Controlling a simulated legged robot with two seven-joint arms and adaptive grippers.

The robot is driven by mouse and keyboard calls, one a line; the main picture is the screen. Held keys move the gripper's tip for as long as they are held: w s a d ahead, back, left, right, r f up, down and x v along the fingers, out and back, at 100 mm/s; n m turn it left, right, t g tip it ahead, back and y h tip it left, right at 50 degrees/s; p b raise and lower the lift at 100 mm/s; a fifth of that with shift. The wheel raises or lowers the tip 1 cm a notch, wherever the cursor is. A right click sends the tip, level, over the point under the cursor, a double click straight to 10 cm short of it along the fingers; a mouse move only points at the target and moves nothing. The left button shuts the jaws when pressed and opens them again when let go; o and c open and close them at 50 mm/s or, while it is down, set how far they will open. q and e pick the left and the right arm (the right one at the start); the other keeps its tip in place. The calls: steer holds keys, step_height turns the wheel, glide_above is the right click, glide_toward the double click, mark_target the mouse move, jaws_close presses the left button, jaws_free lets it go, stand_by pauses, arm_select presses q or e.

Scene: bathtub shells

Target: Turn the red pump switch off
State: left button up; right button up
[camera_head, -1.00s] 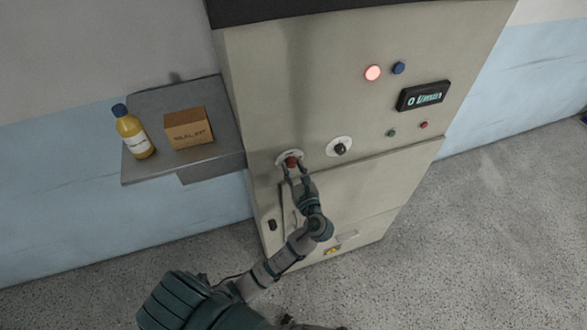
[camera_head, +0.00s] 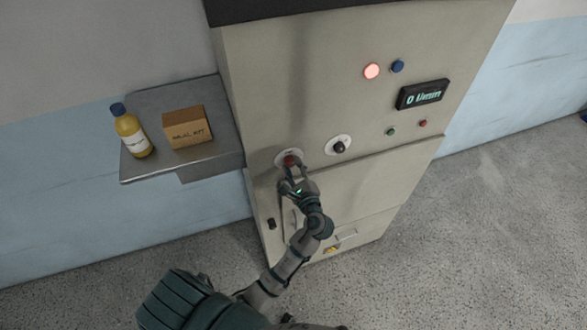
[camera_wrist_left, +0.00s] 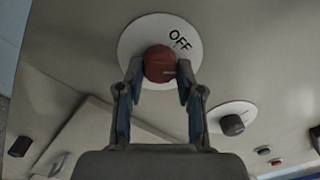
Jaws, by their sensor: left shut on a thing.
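The red pump switch (camera_head: 289,160) is a round red knob on a white disc on the cabinet front. In the left wrist view the knob (camera_wrist_left: 159,64) sits on the disc, whose visible label reads OFF, at the knob's upper right. My left gripper (camera_head: 291,172) is at the knob, and in the left wrist view its fingers (camera_wrist_left: 158,75) are on either side of it, shut on it. The finger undersides and part of the disc's lower edge are hidden. My right gripper is not in view.
A black knob (camera_head: 339,147) on a white disc is just right of the red one. A shelf (camera_head: 215,163) at left holds a yellow bottle (camera_head: 131,131) and a box (camera_head: 187,128).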

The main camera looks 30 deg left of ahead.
arm_select(q)
steer(key=n+b, duration=0.2)
steer(key=n, duration=0.2)
steer(key=shift+n, duration=0.4)
steer(key=n+b, duration=0.2)
steer(key=n, duration=0.2)
steer(key=shift+b, duration=0.4)
steer(key=shift+n, duration=0.3)
steer(key=shift+r+b, duration=0.1)
steer(key=shift+b, duration=0.2)
steer(key=o, duration=1)
steer(key=shift+o, duration=0.8)
steer(key=shift+w, duration=0.1)
